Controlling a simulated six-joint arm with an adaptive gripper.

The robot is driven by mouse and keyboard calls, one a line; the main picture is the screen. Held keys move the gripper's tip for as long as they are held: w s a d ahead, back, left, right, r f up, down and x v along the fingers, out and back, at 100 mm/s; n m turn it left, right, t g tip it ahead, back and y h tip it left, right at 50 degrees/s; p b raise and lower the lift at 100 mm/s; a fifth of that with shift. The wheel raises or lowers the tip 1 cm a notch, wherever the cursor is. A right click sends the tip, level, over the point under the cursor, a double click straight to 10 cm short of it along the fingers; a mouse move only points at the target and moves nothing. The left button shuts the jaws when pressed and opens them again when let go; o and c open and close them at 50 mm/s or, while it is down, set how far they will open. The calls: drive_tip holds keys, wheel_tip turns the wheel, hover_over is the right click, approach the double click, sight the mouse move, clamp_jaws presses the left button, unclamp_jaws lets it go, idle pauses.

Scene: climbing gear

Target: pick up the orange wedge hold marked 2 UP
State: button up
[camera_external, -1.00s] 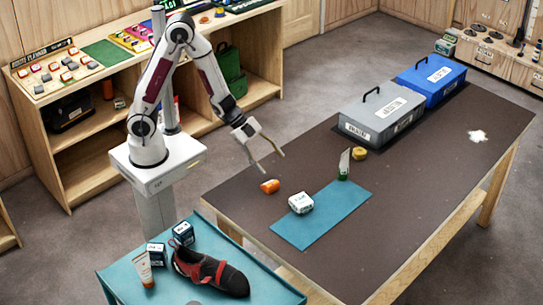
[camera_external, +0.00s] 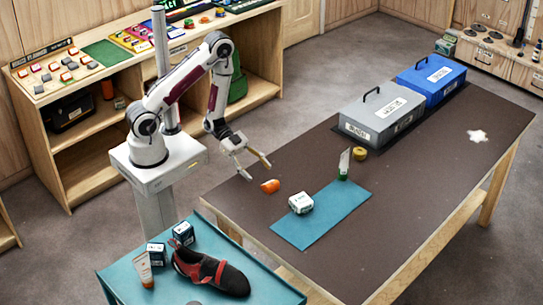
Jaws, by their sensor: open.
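The orange hold (camera_external: 270,186) lies on the dark table top (camera_external: 420,170) near its left end. It is small here, and I cannot read a marking on it. My gripper (camera_external: 259,172) is open and empty, with its fingers spread just behind and above the orange hold. The fingertips look apart from it, though the exact gap is hard to judge.
A white box (camera_external: 301,203) sits on a teal mat (camera_external: 322,222). A green-based tube (camera_external: 344,165) and a yellow roll (camera_external: 360,153) stand behind it. A grey case (camera_external: 382,115) and a blue case (camera_external: 431,82) are farther back. The table front is clear.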

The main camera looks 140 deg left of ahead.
sight(269, 181)
drive_tip(key=shift+s+d+r+n+t, duration=0.15)
drive_tip(key=shift+s+n+t, duration=0.15)
drive_tip(key=shift+s+t, duration=0.15)
drive_tip(key=shift+s+d+r+n+t, duration=0.1)
drive_tip(key=shift+s+n+t, duration=0.2)
drive_tip(key=shift+s+t, duration=0.15)
drive_tip(key=shift+w, duration=0.1)
drive_tip(key=shift+w+f, duration=0.25)
drive_tip(key=shift+w, duration=0.95)
drive_tip(key=shift+w, duration=0.1)
drive_tip(key=shift+w+d+f, duration=0.1)
drive_tip(key=shift+w+f, duration=0.1)
drive_tip(key=shift+w, duration=0.55)
drive_tip(key=shift+w+d+f, duration=0.1)
drive_tip(key=shift+w+f, duration=0.1)
drive_tip(key=shift+w, duration=0.5)
drive_tip(key=shift+w+f, duration=0.15)
drive_tip(key=shift+w, duration=0.8)
